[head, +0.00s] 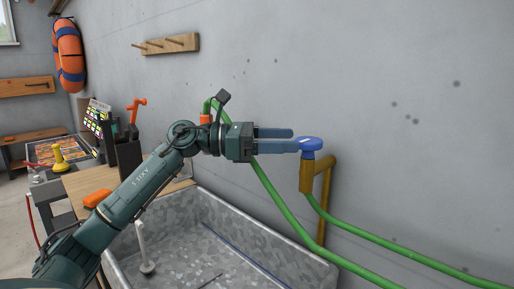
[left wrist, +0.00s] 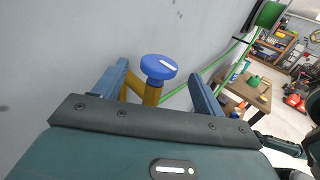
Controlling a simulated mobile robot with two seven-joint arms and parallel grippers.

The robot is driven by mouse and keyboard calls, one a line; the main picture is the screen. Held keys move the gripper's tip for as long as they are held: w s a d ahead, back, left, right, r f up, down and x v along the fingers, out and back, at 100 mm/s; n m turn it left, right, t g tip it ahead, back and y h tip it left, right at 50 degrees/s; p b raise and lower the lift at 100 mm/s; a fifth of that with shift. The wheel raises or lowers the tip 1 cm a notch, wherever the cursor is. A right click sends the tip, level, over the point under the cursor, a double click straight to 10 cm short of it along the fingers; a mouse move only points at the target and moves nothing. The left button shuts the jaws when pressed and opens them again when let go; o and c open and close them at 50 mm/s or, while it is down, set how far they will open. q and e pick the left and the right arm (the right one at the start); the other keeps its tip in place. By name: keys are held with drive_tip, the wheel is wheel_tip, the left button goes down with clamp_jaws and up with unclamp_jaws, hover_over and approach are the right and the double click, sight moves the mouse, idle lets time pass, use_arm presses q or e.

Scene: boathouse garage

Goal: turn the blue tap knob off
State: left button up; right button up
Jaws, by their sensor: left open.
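The blue tap knob (head: 311,144) is a round disc with a white mark on top. It sits on a brass-yellow tap (head: 306,177) whose pipe bends down along the wall. My left gripper (head: 296,139) points right at the knob, its blue fingers apart. In the left wrist view the knob (left wrist: 159,67) shows ahead, between the two open fingers (left wrist: 158,80) and near their tips. I cannot tell whether a finger touches it. My right gripper is in neither view.
A grey metal trough (head: 175,209) stands below the tap. Green hoses (head: 272,193) run along the wall. A wooden bench (head: 88,184) with an orange item (head: 97,198) is at left. A peg rack (head: 165,44) hangs above. The wall right of the tap is clear.

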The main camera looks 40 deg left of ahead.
use_arm(q)
drive_tip(key=shift+b+v, duration=0.75)
drive_tip(key=shift+v, duration=2.2)
drive_tip(key=shift+d, duration=0.1)
